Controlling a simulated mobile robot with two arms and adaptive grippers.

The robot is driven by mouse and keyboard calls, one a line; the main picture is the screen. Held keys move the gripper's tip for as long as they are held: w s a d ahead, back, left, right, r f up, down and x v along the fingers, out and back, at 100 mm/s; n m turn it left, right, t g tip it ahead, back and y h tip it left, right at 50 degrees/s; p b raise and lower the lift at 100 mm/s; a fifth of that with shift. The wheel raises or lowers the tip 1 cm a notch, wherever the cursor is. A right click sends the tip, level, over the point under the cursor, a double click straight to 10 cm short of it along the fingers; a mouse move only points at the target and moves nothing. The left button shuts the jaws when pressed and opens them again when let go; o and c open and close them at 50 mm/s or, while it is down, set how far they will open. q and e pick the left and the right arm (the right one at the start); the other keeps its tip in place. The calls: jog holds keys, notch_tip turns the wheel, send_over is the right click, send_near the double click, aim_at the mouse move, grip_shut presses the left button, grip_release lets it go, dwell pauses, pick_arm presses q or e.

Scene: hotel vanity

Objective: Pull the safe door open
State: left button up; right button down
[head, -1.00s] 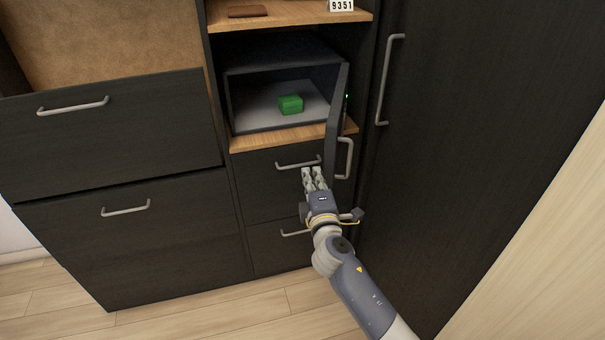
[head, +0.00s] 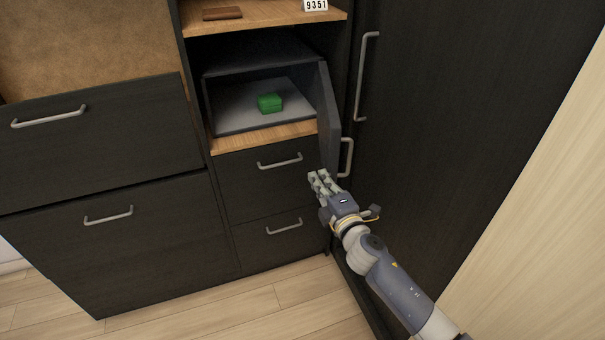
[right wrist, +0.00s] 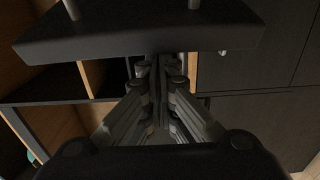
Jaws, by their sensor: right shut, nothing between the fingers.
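The dark safe door (head: 328,120) stands swung open on the right side of the safe (head: 208,110) in the head view. A grey bar handle (head: 347,157) shows at its outer side. A green box (head: 270,103) lies inside the safe. My right gripper (head: 318,178) is shut and empty, just below and left of the door's near lower edge; contact is unclear. In the right wrist view, the closed fingers (right wrist: 160,80) reach toward a dark slab (right wrist: 140,35) with two grey posts, apparently the door and its handle. My left gripper is out of view.
Drawers with bar handles (head: 280,161) lie below the safe. A tall dark cabinet door (head: 450,120) with a long handle stands at right. A shelf above holds a brown item (head: 222,14) and a 9351 card (head: 315,5). Open floor (head: 250,310) lies in front.

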jog(key=d+n+g+y+b, duration=0.2)
jog(key=d+y, duration=0.2)
jog(key=d, duration=1.1)
jog(key=shift+w+d+n, duration=0.3)
jog(key=shift+w+n, duration=0.1)
jog(key=shift+a, duration=0.15)
